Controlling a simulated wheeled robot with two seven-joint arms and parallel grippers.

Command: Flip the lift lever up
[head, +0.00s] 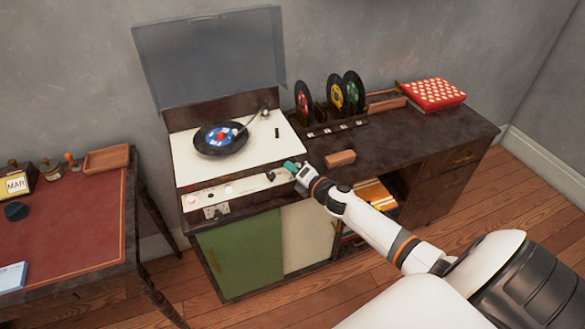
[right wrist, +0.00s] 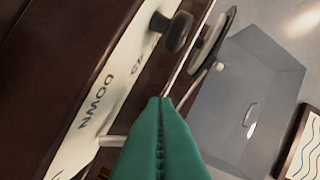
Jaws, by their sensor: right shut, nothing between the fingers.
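The record player's front panel (head: 235,190) carries several knobs and a dark knob (head: 270,175) near its right end. My right gripper (head: 290,165) is at the panel's right end, its teal fingers shut and empty. In the right wrist view the fingers (right wrist: 160,115) point along the panel, which bears the word DOWN. A pale stalk (right wrist: 112,141) sticks out beside that word and passes behind the fingers; it may be the lift lever, its end hidden. I cannot tell whether they touch. A dark knob (right wrist: 177,31) stands farther along the panel. My left gripper is not in view.
A record (head: 221,138) lies on the white deck beside the tonearm (head: 252,118), under a raised grey lid (head: 210,60). A brown block (head: 340,158) sits right of my gripper on the dark cabinet top. Upright records and a red box (head: 433,94) stand behind.

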